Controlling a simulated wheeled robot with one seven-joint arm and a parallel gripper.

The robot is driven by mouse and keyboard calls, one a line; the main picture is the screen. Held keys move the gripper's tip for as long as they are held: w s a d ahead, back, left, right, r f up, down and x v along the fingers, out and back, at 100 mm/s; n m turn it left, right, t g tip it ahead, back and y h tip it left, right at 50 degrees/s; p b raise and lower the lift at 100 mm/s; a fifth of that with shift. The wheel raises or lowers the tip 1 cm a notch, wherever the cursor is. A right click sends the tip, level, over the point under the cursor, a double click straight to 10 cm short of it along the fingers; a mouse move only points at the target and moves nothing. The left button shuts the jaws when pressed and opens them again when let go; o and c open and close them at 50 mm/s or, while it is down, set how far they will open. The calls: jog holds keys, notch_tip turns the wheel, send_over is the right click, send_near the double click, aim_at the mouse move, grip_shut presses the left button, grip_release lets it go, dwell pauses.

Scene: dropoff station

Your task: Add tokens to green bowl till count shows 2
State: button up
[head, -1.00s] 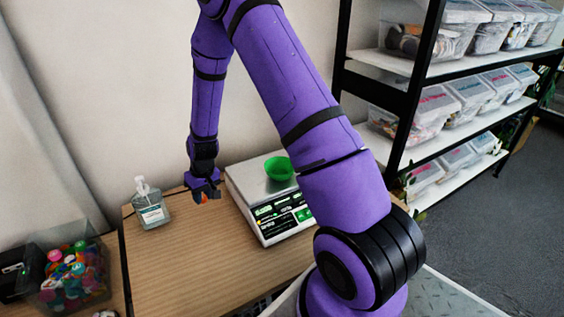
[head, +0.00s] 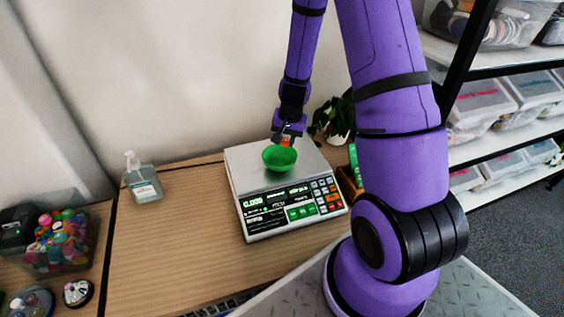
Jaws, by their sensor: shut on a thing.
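The green bowl (head: 279,160) stands on the metal pan of the white counting scale (head: 240,165). The bowl's inside looks empty from here. The scale's display (head: 258,200) is lit in green, with what looks like zeros at its left; the other digits are too small to read. My gripper (head: 286,140) is above the bowl's far rim, pointing down. It is shut on a small orange token (head: 286,142), which is partly hidden between the fingers.
A sanitizer bottle (head: 143,180) stands on the wooden table (head: 170,245) left of the scale. A clear bin of colourful tokens (head: 60,242) is at far left. A potted plant (head: 338,120) is behind the scale, and shelves with tubs (head: 490,105) are at right.

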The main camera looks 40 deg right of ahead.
aim_at(286, 146)
jog(key=shift+a+f, duration=0.1)
jog(key=shift+f, duration=2.2)
jog(key=o, duration=1)
jog(key=r, duration=0.3)
jog(key=s+r, duration=0.1)
jog(key=r, duration=0.6)
jog(key=shift+s+r, duration=0.35)
jog(key=shift+s, duration=0.05)
